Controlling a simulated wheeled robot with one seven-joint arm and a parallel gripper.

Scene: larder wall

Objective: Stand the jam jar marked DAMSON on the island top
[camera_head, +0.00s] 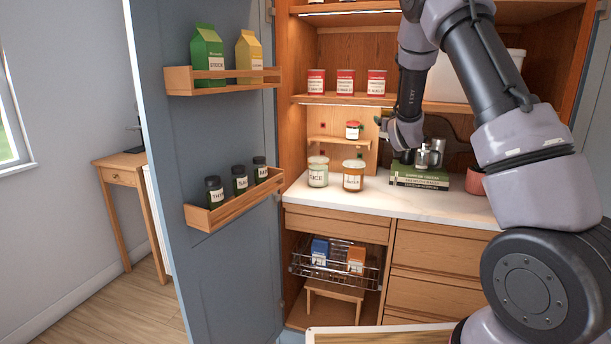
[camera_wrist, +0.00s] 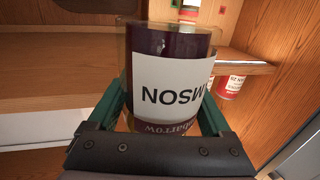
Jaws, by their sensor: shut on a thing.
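The jam jar (camera_wrist: 168,45) is dark purple with a white label, and its letters appear upside down in the wrist view, part of DAMSON. My gripper (camera_wrist: 162,92) has its green fingers on both sides of the jar and is shut on it. In the head view my gripper (camera_head: 388,132) is inside the larder, above the white counter and left of the stacked books. A wooden surface with a pale edge (camera_head: 380,338), perhaps the island top, shows at the bottom of the head view.
On the counter (camera_head: 400,199) stand a RICE jar (camera_head: 318,172), an amber jar (camera_head: 353,176), green books (camera_head: 419,177) and a pink mug (camera_head: 475,181). The open blue door (camera_head: 232,140) stands left.

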